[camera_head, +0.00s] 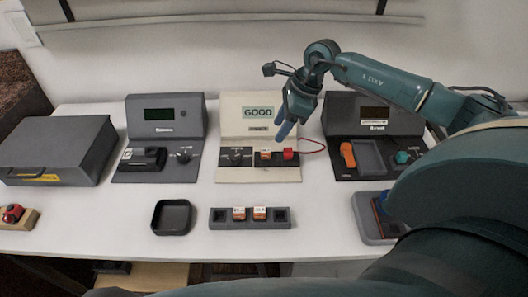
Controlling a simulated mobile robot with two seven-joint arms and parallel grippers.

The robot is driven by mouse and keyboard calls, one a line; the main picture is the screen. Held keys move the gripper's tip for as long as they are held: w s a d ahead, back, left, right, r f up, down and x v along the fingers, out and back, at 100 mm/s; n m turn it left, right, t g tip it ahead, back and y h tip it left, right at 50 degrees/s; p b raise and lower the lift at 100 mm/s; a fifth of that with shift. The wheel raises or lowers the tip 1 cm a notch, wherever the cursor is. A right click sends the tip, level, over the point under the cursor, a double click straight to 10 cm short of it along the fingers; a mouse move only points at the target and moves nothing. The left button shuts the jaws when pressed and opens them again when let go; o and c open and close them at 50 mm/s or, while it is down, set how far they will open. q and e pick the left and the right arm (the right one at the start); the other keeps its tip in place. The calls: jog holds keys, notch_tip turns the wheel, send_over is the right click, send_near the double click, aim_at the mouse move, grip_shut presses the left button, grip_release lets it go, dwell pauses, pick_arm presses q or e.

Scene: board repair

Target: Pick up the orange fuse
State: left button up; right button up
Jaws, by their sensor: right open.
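A small orange fuse with a white label (265,154) sits in the middle tester (229,175), whose display reads GOOD. A red part (288,154) is just right of it. Two more orange-and-white fuses, one left (239,214) and one right (260,213), sit in the middle slots of a grey rack (250,225) at the front of the table. My right gripper (282,134) points down above the middle tester, open and empty, just above and right of its fuse. Its fingers overlap in this view. My left gripper is out of view.
An empty black tray (172,232) lies left of the rack. Dark testers stand left (160,122) and right (375,122) of the middle one. A grey case (57,150) fills the table's left end. My right arm covers the right side.

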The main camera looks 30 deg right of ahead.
aim_at(266, 150)
jog(key=x, duration=0.8)
jog(key=shift+w+f+p, duration=0.1)
jog(key=shift+f+p, duration=0.2)
jog(key=shift+p, duration=0.1)
jog(key=shift+c, duration=0.5)
grip_shut()
